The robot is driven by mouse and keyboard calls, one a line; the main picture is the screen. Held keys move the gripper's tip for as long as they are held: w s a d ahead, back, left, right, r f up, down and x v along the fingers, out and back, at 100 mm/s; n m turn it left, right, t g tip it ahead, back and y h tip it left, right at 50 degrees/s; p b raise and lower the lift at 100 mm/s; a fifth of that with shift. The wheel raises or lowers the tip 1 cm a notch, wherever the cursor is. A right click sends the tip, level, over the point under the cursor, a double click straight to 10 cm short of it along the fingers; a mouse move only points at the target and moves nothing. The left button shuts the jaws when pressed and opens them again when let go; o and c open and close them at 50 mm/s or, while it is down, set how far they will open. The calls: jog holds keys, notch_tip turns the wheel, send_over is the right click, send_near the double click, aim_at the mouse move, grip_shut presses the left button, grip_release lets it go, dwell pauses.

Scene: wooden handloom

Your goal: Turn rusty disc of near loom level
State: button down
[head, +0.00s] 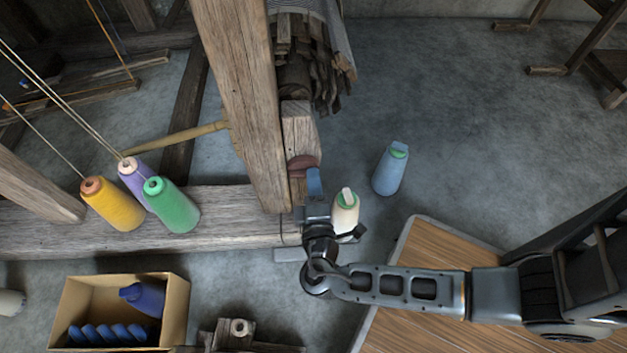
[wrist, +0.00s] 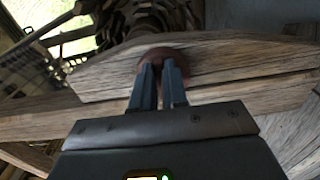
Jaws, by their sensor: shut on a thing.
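The rusty disc (head: 303,164) is a reddish-brown round piece on the side of the loom's wooden post, low on the near end. In the wrist view the disc (wrist: 166,58) sits against a weathered beam, straight ahead of my gripper. My gripper (head: 314,184) reaches up to the disc from below in the head view. In the wrist view its two blue-grey fingers (wrist: 161,80) are close together, with a narrow gap, and their tips are at the disc. The fingers are shut on the disc and hide part of it.
A cream spool (head: 345,215) stands right beside my gripper, and a blue spool (head: 390,170) is farther right on the floor. Yellow (head: 113,205), purple (head: 132,175) and green (head: 172,206) spools stand at left. A cardboard box (head: 176,310) is front left.

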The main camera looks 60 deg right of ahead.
jog(key=shift+f, duration=0.1)
jog(key=c, duration=1.2)
grip_release()
jog(key=shift+o, duration=0.2)
jog(key=p+v, duration=0.2)
jog(key=v, duration=0.5)
jog(key=shift+s+a, duration=0.25)
jog(key=shift+a, duration=0.1)
